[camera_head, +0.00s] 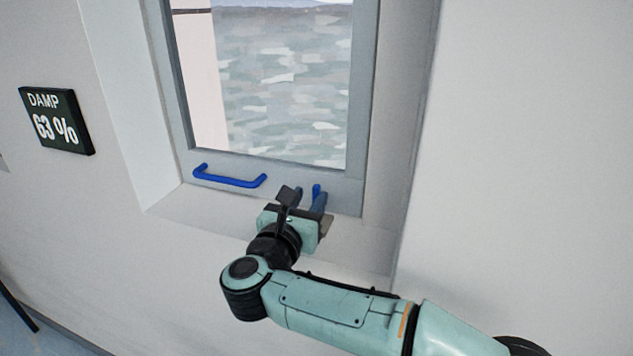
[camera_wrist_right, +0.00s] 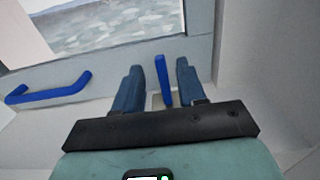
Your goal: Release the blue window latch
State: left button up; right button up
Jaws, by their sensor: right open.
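The blue window latch (camera_head: 316,189) is a small upright lever on the lower frame of the window. It also shows in the right wrist view (camera_wrist_right: 162,80), standing between my two fingers. My right gripper (camera_head: 309,198) is at the lower right of the window frame, its fingers pointing at the frame. In the right wrist view the right gripper (camera_wrist_right: 157,88) is open, with one finger on each side of the latch and gaps visible near the tips. The lower part of the latch is partly hidden in the head view. My left gripper is not in view.
A blue bar handle (camera_head: 230,179) is fixed on the lower window frame, left of the latch. The window (camera_head: 362,100) sits in a deep recess with a sill (camera_head: 190,206) below. A dark "DAMP 63%" sign (camera_head: 56,120) hangs on the left wall.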

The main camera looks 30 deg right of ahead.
aim_at(315, 190)
jog(key=p+x, duration=0.1)
jog(key=x, duration=0.4)
jog(key=shift+w, duration=0.1)
grip_shut()
